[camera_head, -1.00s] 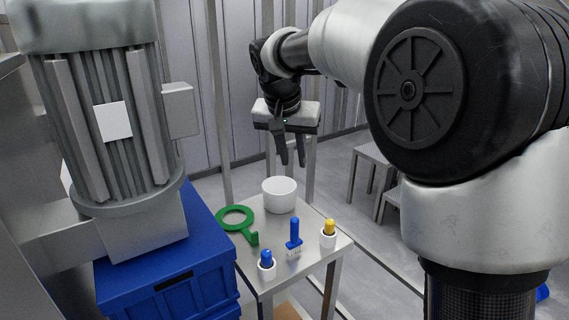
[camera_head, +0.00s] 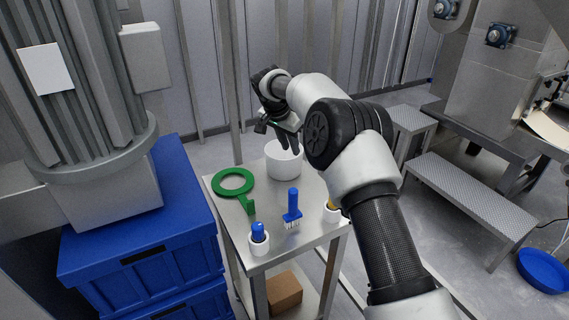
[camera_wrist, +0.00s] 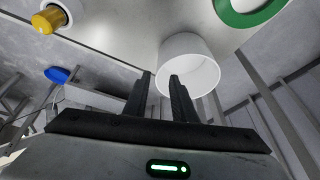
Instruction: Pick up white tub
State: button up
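The white tub (camera_head: 284,163) stands upright at the back of the small metal table.
On the metal table (camera_head: 238,220) are a green ring-shaped tool (camera_head: 235,181), a blue brush (camera_head: 293,205), a blue-topped small pot (camera_head: 259,240) and a partly hidden yellow-topped pot (camera_head: 331,212). Blue crates (camera_head: 150,240) stand left. Metal steps (camera_head: 470,190) stand right.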

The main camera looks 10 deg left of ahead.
aim_at(296, 169)
jog(key=x, duration=1)
jog(key=shift+w+f, duration=0.2)
jog(key=shift+f, duration=0.15)
jog(key=shift+c, duration=0.3)
grip_shut()
